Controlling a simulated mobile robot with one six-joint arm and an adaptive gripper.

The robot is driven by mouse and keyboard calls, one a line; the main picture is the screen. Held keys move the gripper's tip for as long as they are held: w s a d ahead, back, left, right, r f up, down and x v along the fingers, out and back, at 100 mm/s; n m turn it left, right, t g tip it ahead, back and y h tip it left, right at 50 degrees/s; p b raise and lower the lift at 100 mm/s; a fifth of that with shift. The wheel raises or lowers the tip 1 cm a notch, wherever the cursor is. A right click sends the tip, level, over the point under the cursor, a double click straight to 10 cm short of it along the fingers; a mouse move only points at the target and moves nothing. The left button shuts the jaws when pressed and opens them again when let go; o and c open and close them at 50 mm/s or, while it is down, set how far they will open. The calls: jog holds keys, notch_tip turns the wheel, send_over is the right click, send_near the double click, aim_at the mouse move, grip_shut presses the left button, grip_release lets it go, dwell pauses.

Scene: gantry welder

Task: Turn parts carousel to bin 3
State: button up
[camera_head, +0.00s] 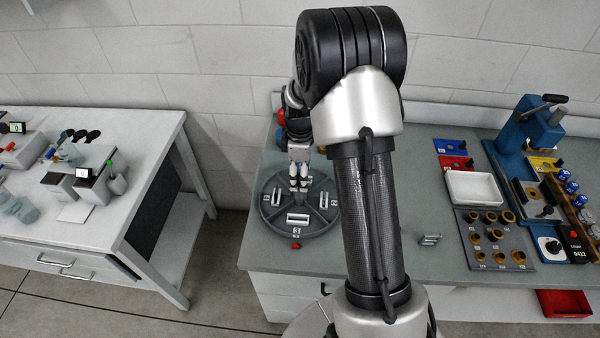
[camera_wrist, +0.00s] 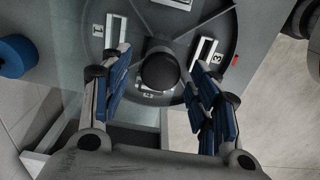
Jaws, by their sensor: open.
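The parts carousel (camera_head: 272,222) is a dark grey round tray with spoked compartments, on the left end of the grey-green bench. White parts lie in its compartments. The label 3 (camera_head: 296,231) faces the bench's front edge, in line with a small red marker (camera_head: 296,245) just outside the rim. In the wrist view the carousel (camera_wrist: 225,22) fills the upper middle, and a black round central knob (camera_wrist: 160,71) shows. My gripper (camera_head: 299,188) points down over the carousel's middle. Its open fingers (camera_wrist: 160,64) appear on either side of the knob; contact cannot be told.
Right of my arm stand a white tray (camera_head: 473,187), a holder with several brass rings (camera_head: 493,238) and a blue press (camera_head: 530,125). A small metal part (camera_head: 430,239) lies on the bench. A separate white table (camera_head: 130,130) stands left, across a floor gap. A wall is behind.

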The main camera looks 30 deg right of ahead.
notch_tip(320, 180, up, 12)
dwell(0.6)
dwell(0.4)
jog(key=s+a+r+m+t+b, duration=0.15)
jog(key=s+a+r+m, duration=0.35)
jog(key=s+a+r, duration=0.6)
jog(key=s+a+m+t, duration=0.1)
jog(key=s+m, duration=0.2)
jog(key=s, duration=0.4)
jog(key=s+a+f+m+t, duration=0.1)
jog(key=s+a+m+t, duration=0.1)
jog(key=s, duration=0.6)
jog(key=shift+a+f+m+b, duration=0.25)
jog(key=shift+m+b, duration=0.15)
jog(key=shift+m, duration=0.2)
